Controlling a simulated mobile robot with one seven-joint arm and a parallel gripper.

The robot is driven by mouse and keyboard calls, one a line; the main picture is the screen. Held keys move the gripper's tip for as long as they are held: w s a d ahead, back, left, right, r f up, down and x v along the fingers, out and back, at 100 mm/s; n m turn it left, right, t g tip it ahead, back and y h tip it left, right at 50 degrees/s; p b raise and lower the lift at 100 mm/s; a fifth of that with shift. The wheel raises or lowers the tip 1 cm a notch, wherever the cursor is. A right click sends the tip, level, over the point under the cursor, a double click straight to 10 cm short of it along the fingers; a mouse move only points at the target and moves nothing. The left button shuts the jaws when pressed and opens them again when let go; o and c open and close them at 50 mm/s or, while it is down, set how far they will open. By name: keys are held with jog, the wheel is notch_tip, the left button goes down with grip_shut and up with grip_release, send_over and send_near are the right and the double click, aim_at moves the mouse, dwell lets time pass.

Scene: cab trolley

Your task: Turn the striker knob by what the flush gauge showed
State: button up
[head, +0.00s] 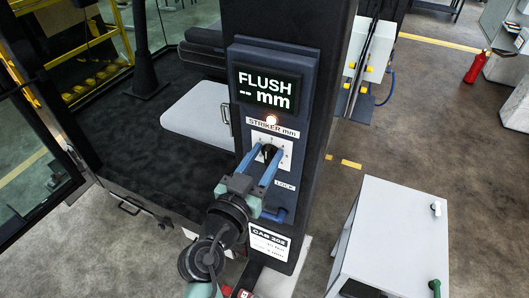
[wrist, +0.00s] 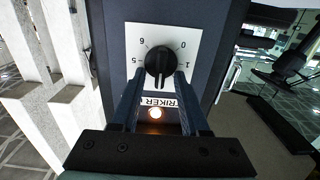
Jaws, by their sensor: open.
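The striker knob (wrist: 157,62) is a black round knob with a raised grip bar, on a white numbered dial plate (wrist: 190,38). In the wrist view the bar stands roughly upright; I cannot tell the exact setting. In the head view the knob (head: 269,151) sits under the "STRIKER mm" label, partly behind my fingers. My gripper (wrist: 158,80) is open, its fingertips at the knob, one on either side of the bar's lower end; contact is not clear. It also shows in the head view (head: 266,155). The flush gauge display (head: 265,91) reads "FLUSH -- mm".
A lit lamp (head: 271,120) sits between display and dial. A white cabinet (head: 390,235) stands to the right on open floor; a glass door (head: 35,150) is at left.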

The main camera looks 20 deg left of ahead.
grip_shut()
jog(key=shift+n, duration=0.3)
dwell(0.3)
jog(key=n, duration=0.2)
jog(key=n+b, duration=0.1)
jog(key=n, duration=0.2)
jog(key=a+n+b, duration=0.1)
jog(key=n, duration=0.2)
jog(key=shift+f, duration=0.2)
jog(key=n, duration=0.4)
jog(key=shift+a+f+n, duration=0.15)
jog(key=shift+f+n, duration=0.05)
jog(key=shift+n, duration=0.1)
jog(key=shift+f+n+p, duration=0.15)
jog(key=shift+n+p, duration=0.05)
jog(key=shift+n, duration=0.95)
jog(key=shift+f+n+p, duration=0.15)
jog(key=shift+n, duration=1)
jog(key=shift+a, duration=0.1)
